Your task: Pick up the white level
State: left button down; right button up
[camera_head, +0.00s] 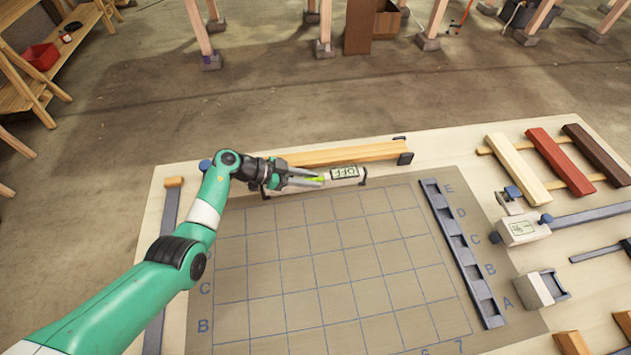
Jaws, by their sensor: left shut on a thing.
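The white level (345,174) lies at the far edge of the gridded mat, in front of a long wooden lath. It has a dark-framed label near its right end and a yellow-green spot near its middle. My left gripper (316,179) reaches it from the left and is shut on it around the yellow-green spot. The gripper and wrist hide the level's left part. I cannot tell whether the level is raised off its dark end supports. My right gripper is not in view.
The gridded mat (330,265) is bare in the middle. A wooden lath (345,153) lies behind the level. A dark slotted rack (462,250) borders the mat on the right. Farther right are cream (518,168), red (560,160) and dark brown bars (600,152), and a white block tool (523,229).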

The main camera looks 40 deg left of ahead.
pick_arm(q)
jog(key=shift+r, duration=0.1)
notch_tip(320, 180, up, 4)
jog(key=p, duration=0.4)
jog(key=shift+s+d+r, duration=0.1)
jog(key=shift+d+r, duration=0.05)
jog(key=shift+r, duration=0.05)
jog(key=s+d+r+p, duration=0.8)
jog(key=s+d+p, duration=0.1)
jog(key=d+p, duration=0.1)
jog(key=shift+d+r, duration=0.2)
jog(key=shift+d, duration=0.1)
